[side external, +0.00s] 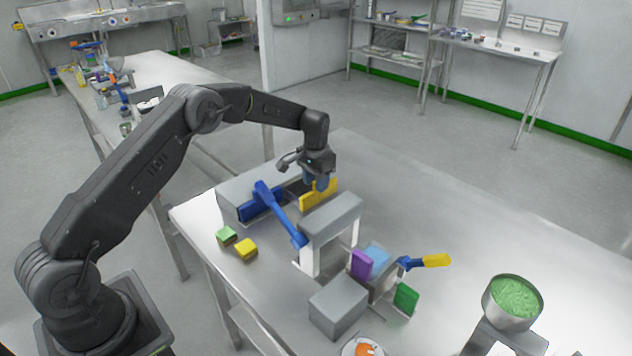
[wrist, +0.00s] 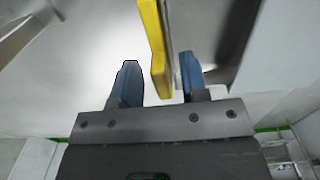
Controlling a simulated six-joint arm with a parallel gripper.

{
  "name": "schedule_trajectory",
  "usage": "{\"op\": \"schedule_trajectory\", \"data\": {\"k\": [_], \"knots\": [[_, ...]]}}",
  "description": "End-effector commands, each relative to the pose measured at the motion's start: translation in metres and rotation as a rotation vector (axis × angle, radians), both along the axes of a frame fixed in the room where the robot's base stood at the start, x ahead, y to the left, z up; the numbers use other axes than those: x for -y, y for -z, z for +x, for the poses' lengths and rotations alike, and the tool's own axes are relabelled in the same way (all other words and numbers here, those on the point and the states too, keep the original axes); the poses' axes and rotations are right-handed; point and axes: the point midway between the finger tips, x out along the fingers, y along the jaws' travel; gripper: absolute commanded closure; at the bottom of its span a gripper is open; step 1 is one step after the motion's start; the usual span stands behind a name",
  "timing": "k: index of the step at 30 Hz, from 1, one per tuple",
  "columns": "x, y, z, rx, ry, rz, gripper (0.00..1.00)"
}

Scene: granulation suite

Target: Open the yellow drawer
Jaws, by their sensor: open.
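The yellow drawer front (side external: 313,197) is at the right part of a low grey cabinet (side external: 238,186) on the table. It stands out from the cabinet, with a dark space behind it. My gripper (side external: 318,184) is directly above and at this front, pointing down. In the wrist view the yellow front (wrist: 156,50) lies between the two blue fingers (wrist: 158,64). The jaws are open, with a gap visible on each side; I cannot tell whether either finger touches it. Part of the front is hidden behind the fingers in the side view.
A blue drawer front (side external: 250,211) is left of the yellow one, and a blue bar-like tool (side external: 278,214) slants across near it. A grey bridge-shaped block (side external: 332,217) stands close in front. Green (side external: 226,235) and yellow (side external: 246,249) blocks lie left.

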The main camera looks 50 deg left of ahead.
Motion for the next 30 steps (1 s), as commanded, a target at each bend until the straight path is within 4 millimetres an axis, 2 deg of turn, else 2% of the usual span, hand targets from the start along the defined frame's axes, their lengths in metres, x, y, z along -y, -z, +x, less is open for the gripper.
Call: {"op": "schedule_trajectory", "data": {"k": [5,12,18,24,30], "knots": [[0.0,-0.028,0.001,0.007,0.0,0.001,0.6],[0.0,-0.083,0.001,0.006,0.0,0.001,0.6],[0.0,-0.117,0.001,0.004,0.0,0.001,0.6],[0.0,-0.133,0.0,0.002,0.0,0.0,0.6],[0.0,-0.135,0.0,0.002,0.0,0.0,0.6]]}}
